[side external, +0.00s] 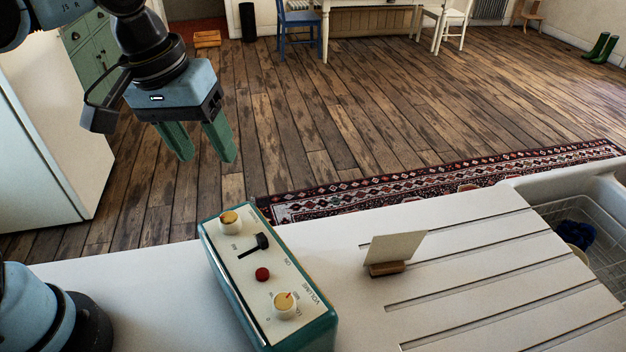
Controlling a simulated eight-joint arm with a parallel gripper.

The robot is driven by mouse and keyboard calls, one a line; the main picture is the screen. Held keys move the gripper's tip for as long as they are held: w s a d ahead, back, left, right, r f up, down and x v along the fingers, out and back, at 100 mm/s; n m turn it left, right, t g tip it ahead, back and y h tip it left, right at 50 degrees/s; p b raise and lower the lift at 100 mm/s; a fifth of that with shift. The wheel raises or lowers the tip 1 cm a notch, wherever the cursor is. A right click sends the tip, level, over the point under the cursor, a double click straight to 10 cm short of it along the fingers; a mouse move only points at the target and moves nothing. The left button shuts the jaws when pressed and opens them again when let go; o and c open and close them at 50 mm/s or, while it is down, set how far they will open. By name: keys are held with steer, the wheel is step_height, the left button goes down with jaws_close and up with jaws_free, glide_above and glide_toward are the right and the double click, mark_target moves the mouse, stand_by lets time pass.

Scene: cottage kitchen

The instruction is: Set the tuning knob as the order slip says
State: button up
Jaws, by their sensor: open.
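A teal radio box (323,331) with a cream panel lies on the white counter. At its far end is a cream knob with a yellowish top (230,220); its label is too small to read. At the near end is a second cream knob (285,304) with a red pointer mark, beside the word VOLUME. Between them are a black lever switch (254,245) and a red button (262,274). The order slip (394,249) stands in a small wooden holder; its writing is not visible from here. My gripper (203,155) is open and empty, up and left of the radio.
The counter (180,285) is clear left of the radio. Drainage grooves run across its right part, towards a sink (540,190) with a wire rack (600,250) and a dark blue item. A patterned rug (450,178) lies on the floor beyond. A white cabinet (45,140) stands at left.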

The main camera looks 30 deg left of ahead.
mark_target(229, 218)
steer(key=s+d+r+n+g, duration=0.2)
steer(key=d+r, duration=0.2)
steer(key=d, duration=0.1)
steer(key=shift+y, duration=0.4)
steer(key=shift+s+f, duration=0.15)
steer(key=shift+f, duration=5.8)
steer(key=c, duration=1.1)
